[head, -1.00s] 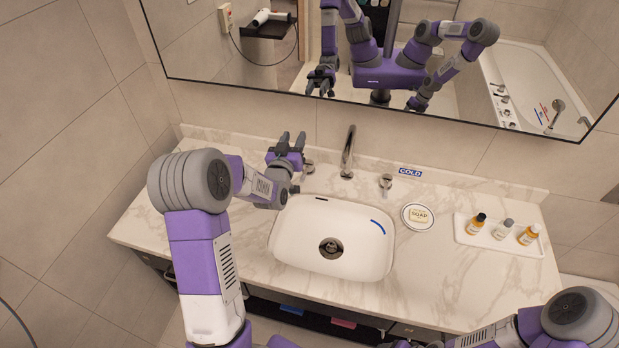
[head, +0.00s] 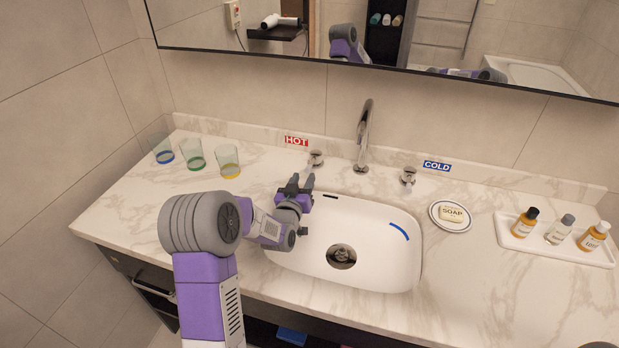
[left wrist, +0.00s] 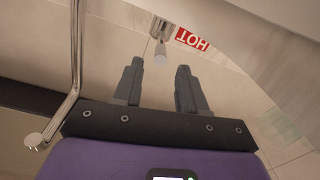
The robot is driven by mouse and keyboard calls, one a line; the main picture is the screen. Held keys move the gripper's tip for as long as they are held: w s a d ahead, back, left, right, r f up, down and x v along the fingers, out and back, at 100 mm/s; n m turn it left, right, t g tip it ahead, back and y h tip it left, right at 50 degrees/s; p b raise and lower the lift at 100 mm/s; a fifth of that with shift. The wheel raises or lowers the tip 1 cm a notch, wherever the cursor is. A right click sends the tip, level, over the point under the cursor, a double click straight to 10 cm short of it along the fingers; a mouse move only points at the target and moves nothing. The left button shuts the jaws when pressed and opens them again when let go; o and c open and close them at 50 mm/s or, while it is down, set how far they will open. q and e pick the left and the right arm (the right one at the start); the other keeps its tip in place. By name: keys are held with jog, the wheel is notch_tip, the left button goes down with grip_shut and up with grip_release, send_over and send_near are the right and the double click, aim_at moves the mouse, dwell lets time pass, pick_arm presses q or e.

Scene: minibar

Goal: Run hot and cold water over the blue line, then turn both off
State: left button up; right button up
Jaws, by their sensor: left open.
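The white sink (head: 300,255) has a blue line (head: 399,231) on its inner right wall. The chrome spout (head: 364,135) stands behind it, and no water shows. The hot handle (head: 316,159) is left of the spout and the cold handle (head: 408,177) is right of it. My left gripper (head: 303,182) is open and empty at the sink's back left edge, just in front of the hot handle. In the left wrist view the hot handle (left wrist: 161,52) shows beyond and between the fingertips, apparently untouched. My right gripper is not in view.
A red HOT label (head: 296,141) and a blue COLD label (head: 437,166) are at the backsplash. Several glasses (head: 195,155) stand at left. A soap dish (head: 436,222) and a bottle tray (head: 511,240) are at right. A mirror (head: 450,80) hangs above.

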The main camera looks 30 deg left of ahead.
aim_at(312, 159)
pick_arm(q)
jog(key=shift+b+x, duration=0.6)
jog(key=shift+x, duration=3.15)
grip_shut()
